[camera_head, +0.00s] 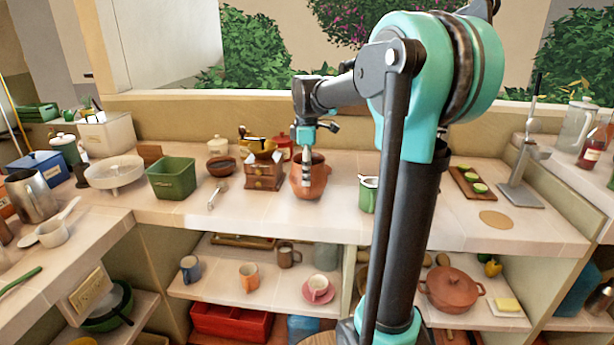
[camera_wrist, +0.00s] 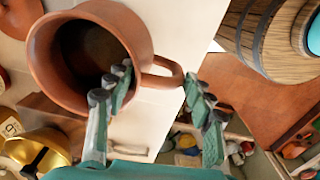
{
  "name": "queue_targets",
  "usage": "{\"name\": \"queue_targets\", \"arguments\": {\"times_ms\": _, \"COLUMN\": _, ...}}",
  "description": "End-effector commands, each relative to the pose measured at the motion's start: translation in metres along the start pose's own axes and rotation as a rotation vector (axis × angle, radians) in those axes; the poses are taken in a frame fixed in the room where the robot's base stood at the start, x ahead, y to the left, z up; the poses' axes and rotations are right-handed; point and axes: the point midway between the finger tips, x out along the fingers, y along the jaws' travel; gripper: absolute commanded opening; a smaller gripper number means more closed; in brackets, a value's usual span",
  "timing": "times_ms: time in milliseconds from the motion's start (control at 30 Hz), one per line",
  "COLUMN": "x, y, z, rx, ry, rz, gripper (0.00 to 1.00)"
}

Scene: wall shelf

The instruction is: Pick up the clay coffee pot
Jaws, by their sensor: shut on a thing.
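The clay coffee pot (camera_head: 318,184) is a reddish-brown vessel at the middle of the long counter, with my gripper (camera_head: 306,178) pointing down in front of it. In the wrist view the pot (camera_wrist: 135,30) fills the upper left, its round dark mouth open and its loop handle facing right. My gripper (camera_wrist: 157,82) has one finger overlapping the pot's mouth and rim and the other beyond the handle's outer side. The jaws are shut on the pot at its handle side. I cannot tell whether the pot's base touches the counter.
A brown box-shaped grinder (camera_head: 263,174) stands close left of the pot, with a red lidded pot (camera_head: 284,141) behind. A green bin (camera_head: 172,179) stands farther left. Mugs sit on the shelf below.

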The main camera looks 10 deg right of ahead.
Motion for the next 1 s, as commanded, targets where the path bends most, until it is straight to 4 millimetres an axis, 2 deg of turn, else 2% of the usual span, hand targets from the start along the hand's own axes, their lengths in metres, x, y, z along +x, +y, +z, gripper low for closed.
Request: {"name": "queue_targets", "arguments": {"times_ms": 1000, "x": -0.108, "y": 0.0, "z": 0.0, "rx": 0.0, "ry": 0.0, "rz": 0.001, "gripper": 0.0}}
